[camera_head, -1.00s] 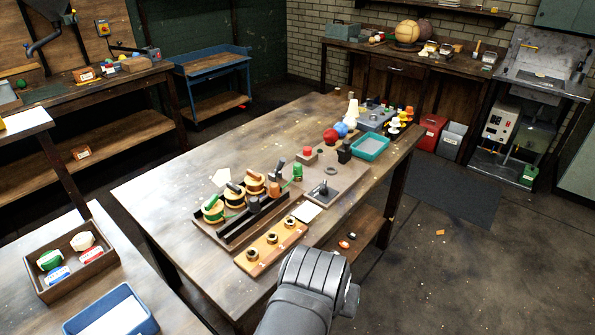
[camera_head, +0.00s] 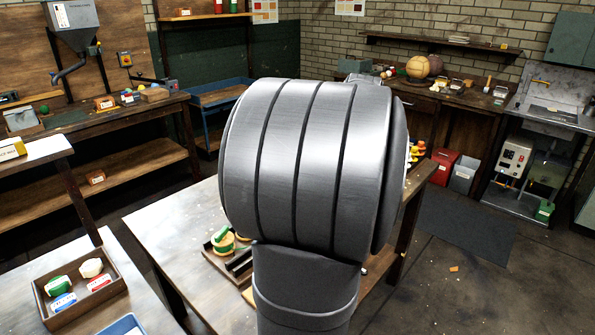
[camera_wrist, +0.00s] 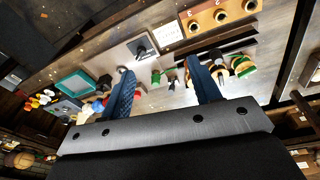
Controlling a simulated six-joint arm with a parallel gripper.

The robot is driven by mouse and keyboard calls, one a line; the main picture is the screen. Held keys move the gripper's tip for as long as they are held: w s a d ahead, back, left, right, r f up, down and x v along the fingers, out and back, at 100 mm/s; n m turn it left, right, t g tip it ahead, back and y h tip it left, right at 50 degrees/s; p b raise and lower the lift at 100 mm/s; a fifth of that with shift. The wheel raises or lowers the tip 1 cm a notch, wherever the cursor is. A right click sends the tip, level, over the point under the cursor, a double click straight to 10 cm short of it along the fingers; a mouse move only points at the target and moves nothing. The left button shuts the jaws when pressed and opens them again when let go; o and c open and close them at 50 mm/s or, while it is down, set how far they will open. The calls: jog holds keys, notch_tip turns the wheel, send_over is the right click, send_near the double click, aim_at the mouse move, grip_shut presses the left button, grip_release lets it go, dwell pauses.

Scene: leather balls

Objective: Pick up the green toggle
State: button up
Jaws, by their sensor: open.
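My gripper (camera_wrist: 160,67) is open in the wrist view, its two dark blue fingers wide apart with nothing between them in grip. A small green piece (camera_wrist: 155,77), which looks like the green toggle, stands on the workbench and appears between the fingertips, beyond them. A second bit of green shows just beside it, too small to make out. In the head view my arm hides this part of the bench and my gripper.
A box of small items (camera_head: 75,290) sits on the table at left. The bench's left part is bare.

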jog(key=w+a+f+n+g, duration=0.15)
jog(key=w+n, duration=0.25)
jog(key=w, duration=0.4)
jog(key=w+a+f+n, duration=0.3)
jog(key=w, duration=0.5)
jog(key=w+a+f+n, duration=0.2)
jog(key=w+n, duration=0.2)
jog(key=w, duration=0.4)
notch_tip(320, 180, down, 17)
jog(key=shift+f, duration=0.1)
jog(key=c, duration=1)
